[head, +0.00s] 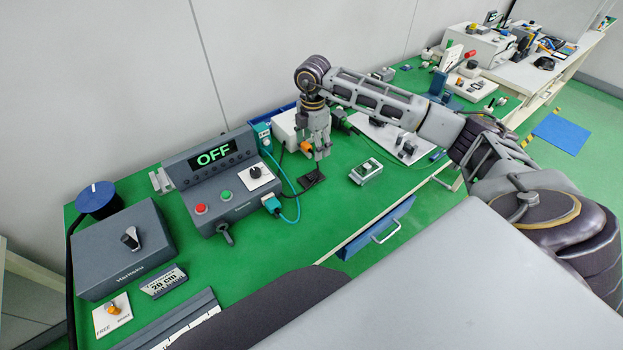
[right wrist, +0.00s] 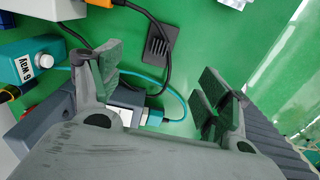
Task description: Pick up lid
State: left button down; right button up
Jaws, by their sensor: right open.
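A small flat black ribbed plate (head: 312,180) lies on the green table top below my right gripper; it looks most like the lid, though I cannot be sure. It also shows in the right wrist view (right wrist: 159,45), beyond the fingertips, beside a black cable. My right gripper (head: 318,156) points down above the table, just behind the plate in the head view. In the right wrist view its two fingers (right wrist: 160,82) are wide apart with nothing held between them. My left gripper is not in view.
A grey control box with an OFF display (head: 213,157) stands left of my gripper, with a teal cable (head: 292,205) looping beside it. A small grey-green device (head: 366,171) lies to the right. A blue drawer (head: 377,230) sticks out at the front edge.

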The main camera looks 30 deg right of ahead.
send_over(311, 175)
jog(key=f, duration=0.8)
jog(key=shift+s+d, duration=0.15)
jog(key=shift+d, duration=0.05)
jog(key=shift+f, duration=0.7)
jog(key=f, duration=0.1)
jog(key=f+p, duration=0.1)
jog(key=f, duration=0.1)
jog(key=shift+a+f, duration=0.2)
jog(key=shift+f, duration=0.5)
jog(key=c, duration=0.9)
jog(key=shift+c, duration=1)
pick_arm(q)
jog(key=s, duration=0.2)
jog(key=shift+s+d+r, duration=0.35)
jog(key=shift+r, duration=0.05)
